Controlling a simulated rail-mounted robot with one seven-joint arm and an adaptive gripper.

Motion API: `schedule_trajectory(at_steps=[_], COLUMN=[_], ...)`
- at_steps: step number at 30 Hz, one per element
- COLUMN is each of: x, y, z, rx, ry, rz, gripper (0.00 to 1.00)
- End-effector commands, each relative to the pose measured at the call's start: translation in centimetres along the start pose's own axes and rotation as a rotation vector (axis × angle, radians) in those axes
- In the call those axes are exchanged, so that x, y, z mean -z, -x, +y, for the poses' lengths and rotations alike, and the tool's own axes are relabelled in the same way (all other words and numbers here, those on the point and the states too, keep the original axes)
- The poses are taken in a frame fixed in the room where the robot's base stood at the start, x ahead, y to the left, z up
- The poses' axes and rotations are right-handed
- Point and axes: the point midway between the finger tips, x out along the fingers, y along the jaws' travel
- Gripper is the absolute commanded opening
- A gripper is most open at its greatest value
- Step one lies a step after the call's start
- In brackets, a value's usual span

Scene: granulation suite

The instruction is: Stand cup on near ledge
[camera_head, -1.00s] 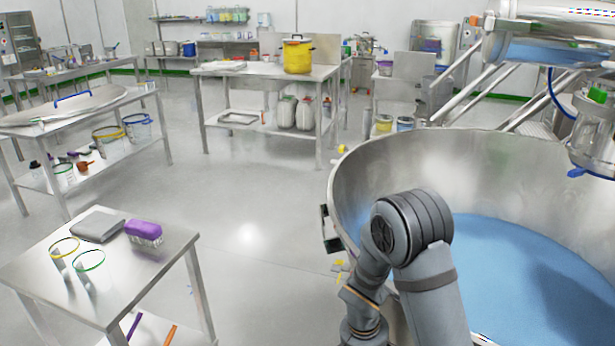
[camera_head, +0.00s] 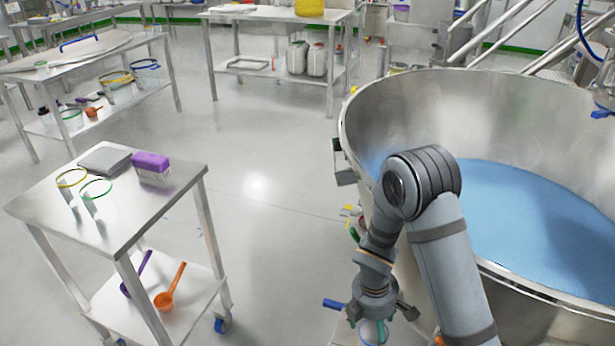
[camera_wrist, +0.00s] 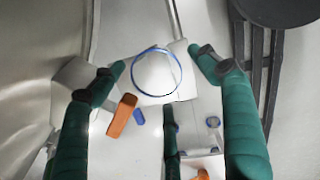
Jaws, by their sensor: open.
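In the wrist view, a clear cup with a blue rim (camera_wrist: 178,62) is seen from above. My gripper (camera_wrist: 158,58) is open, with its teal fingers on either side of this rim and small gaps showing. Whether the cup stands on a surface or hangs is not clear. In the head view my gripper (camera_head: 375,322) is low beside the big steel bowl and partly cut off by the frame bottom. I cannot make out the near ledge for certain.
The steel bowl (camera_head: 400,110) with blue contents (camera_head: 520,215) is right of my gripper. An orange object (camera_wrist: 122,115) lies near the left finger.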

Motion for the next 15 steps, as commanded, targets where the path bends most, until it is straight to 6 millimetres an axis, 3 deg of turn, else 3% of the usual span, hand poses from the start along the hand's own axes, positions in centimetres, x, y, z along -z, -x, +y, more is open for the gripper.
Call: schedule_trajectory(at_steps=[3,15], x=[-0.17,-0.18], y=[0.92,0.94], z=[0.05,0.02], rx=[0.0,0.001], ry=[-0.003,-0.002], rz=[0.0,0.0], gripper=[0.74,0.74])
